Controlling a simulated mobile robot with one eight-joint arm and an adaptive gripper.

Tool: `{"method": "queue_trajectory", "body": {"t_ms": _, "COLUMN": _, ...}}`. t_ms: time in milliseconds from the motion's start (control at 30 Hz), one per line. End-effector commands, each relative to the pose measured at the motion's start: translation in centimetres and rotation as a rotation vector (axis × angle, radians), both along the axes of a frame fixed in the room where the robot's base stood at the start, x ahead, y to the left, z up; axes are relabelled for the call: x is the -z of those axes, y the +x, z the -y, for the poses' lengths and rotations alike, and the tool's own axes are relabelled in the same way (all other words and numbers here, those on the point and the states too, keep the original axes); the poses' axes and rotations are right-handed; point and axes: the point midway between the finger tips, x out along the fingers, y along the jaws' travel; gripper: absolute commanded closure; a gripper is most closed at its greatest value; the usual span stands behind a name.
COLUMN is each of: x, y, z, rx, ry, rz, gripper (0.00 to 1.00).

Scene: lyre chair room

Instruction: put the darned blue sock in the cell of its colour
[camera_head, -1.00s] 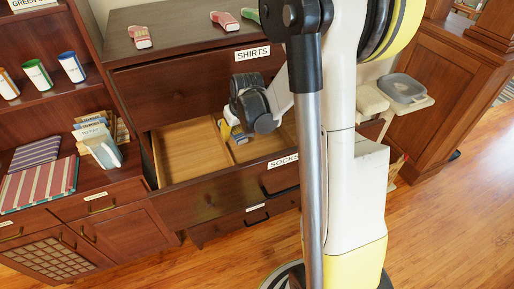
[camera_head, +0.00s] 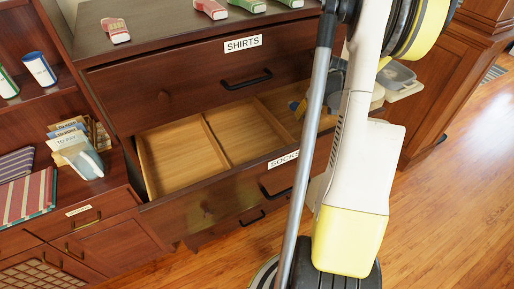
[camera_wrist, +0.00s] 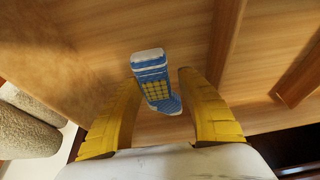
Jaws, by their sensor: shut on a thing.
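The darned blue sock (camera_wrist: 155,82), blue with pale bands and a yellow checked patch, is between the yellow fingers of my gripper (camera_wrist: 157,108) in the wrist view. My gripper is shut on it. In the head view the open socks drawer (camera_head: 283,160) has wooden dividers and bare left and middle cells. My gripper (camera_head: 312,112) is at the drawer's right part, largely hidden behind my arm. A bit of blue shows beside its yellow finger. The right cell is mostly covered, so its contents and any colour marks cannot be told.
A red sock (camera_head: 116,31), a pink-red sock (camera_head: 211,9) and green ones lie on the dresser top (camera_head: 160,35). A shelf unit with papers (camera_head: 78,145) and striped cloth (camera_head: 28,198) stands at left.

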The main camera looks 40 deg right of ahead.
Motion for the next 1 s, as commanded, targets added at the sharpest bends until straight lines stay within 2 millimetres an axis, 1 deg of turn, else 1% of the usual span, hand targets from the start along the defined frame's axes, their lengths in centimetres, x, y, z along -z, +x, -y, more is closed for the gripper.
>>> {"method": "queue_trajectory", "body": {"t_ms": 33, "x": 0.1, "y": 0.3, "z": -1.3, "rx": -0.006, "ry": 0.0, "rz": 0.0, "gripper": 0.8}}
{"method": "queue_trajectory", "body": {"t_ms": 300, "x": 0.2, "y": 2.3, "z": -9.1, "rx": -0.009, "ry": -0.001, "rz": -0.001, "gripper": 0.8}}
{"method": "queue_trajectory", "body": {"t_ms": 500, "x": 0.1, "y": 3.4, "z": -14.1, "rx": -0.007, "ry": -0.001, "rz": 0.0, "gripper": 0.8}}
{"method": "queue_trajectory", "body": {"t_ms": 600, "x": 0.1, "y": 3.9, "z": -16.0, "rx": -0.005, "ry": 0.0, "rz": 0.0, "gripper": 0.8}}
{"method": "queue_trajectory", "body": {"t_ms": 633, "x": 0.1, "y": 4.0, "z": -16.5, "rx": -0.006, "ry": 0.0, "rz": 0.0, "gripper": 0.8}}
{"method": "queue_trajectory", "body": {"t_ms": 667, "x": 0.5, "y": 4.0, "z": -16.5, "rx": -0.003, "ry": 0.0, "rz": -0.001, "gripper": 0.8}}
{"method": "queue_trajectory", "body": {"t_ms": 700, "x": 1.3, "y": 4.0, "z": -16.3, "rx": -0.001, "ry": 0.0, "rz": 0.0, "gripper": 0.8}}
{"method": "queue_trajectory", "body": {"t_ms": 800, "x": 2.2, "y": 4.0, "z": -16.3, "rx": -0.001, "ry": 0.0, "rz": 0.0, "gripper": 0.8}}
{"method": "queue_trajectory", "body": {"t_ms": 933, "x": 2.9, "y": 4.0, "z": -16.3, "rx": -0.001, "ry": 0.0, "rz": 0.0, "gripper": 0.8}}
{"method": "queue_trajectory", "body": {"t_ms": 1000, "x": 3.8, "y": 4.0, "z": -16.3, "rx": -0.001, "ry": 0.0, "rz": 0.0, "gripper": 0.8}}
